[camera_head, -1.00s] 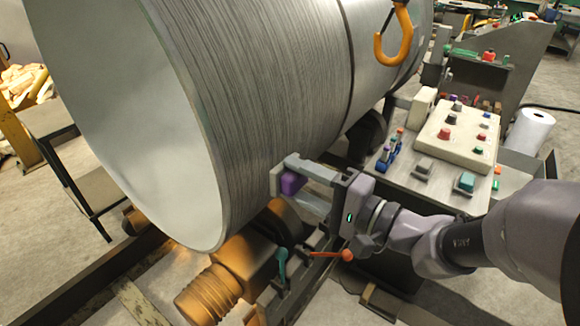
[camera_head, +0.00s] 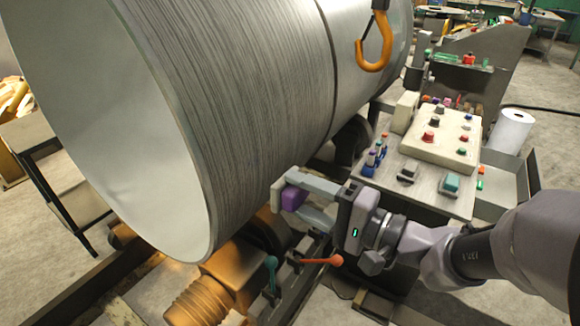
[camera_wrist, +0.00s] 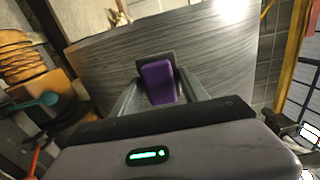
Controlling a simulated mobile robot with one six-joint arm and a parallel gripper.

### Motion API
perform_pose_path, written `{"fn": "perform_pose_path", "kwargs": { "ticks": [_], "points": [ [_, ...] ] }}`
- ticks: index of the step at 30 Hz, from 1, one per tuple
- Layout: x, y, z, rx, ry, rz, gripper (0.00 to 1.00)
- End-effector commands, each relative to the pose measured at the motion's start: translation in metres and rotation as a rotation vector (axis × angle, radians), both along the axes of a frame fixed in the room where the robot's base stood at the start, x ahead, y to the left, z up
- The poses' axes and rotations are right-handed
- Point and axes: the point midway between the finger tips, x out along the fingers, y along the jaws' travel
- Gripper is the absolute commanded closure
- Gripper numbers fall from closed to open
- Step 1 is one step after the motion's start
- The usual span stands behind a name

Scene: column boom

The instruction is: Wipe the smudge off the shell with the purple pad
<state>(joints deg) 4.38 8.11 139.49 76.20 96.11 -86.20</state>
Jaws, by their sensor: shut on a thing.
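The shell (camera_head: 255,100) is a big grey metal cylinder with a brushed surface and an open pale end at the left. It also fills the back of the wrist view (camera_wrist: 220,60). My gripper (camera_head: 294,200) is shut on the purple pad (camera_head: 293,198), at the lower right side of the shell. The pad shows between the fingers in the wrist view (camera_wrist: 158,82), with a dark plate at its far end facing the shell. I cannot tell whether the pad touches the shell. No smudge is discernible; the pad and gripper may hide it.
An orange-brown roller (camera_head: 215,285) supports the shell below. Levers with a teal handle (camera_head: 271,270) and an orange handle (camera_head: 322,261) stand just under my gripper. A control box (camera_head: 435,135) with knobs is at right. An orange hook (camera_head: 374,50) hangs before the shell.

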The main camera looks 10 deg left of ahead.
Motion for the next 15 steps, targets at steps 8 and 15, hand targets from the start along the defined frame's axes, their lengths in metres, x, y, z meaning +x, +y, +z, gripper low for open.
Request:
{"fn": "perform_pose_path", "kwargs": {
  "ticks": [8,15],
  "points": [
    [0.007,0.019,0.000,0.000,0.000,0.004,0.80],
    [0.020,0.050,-0.001,0.001,0.000,0.002,0.80]
  ]
}}
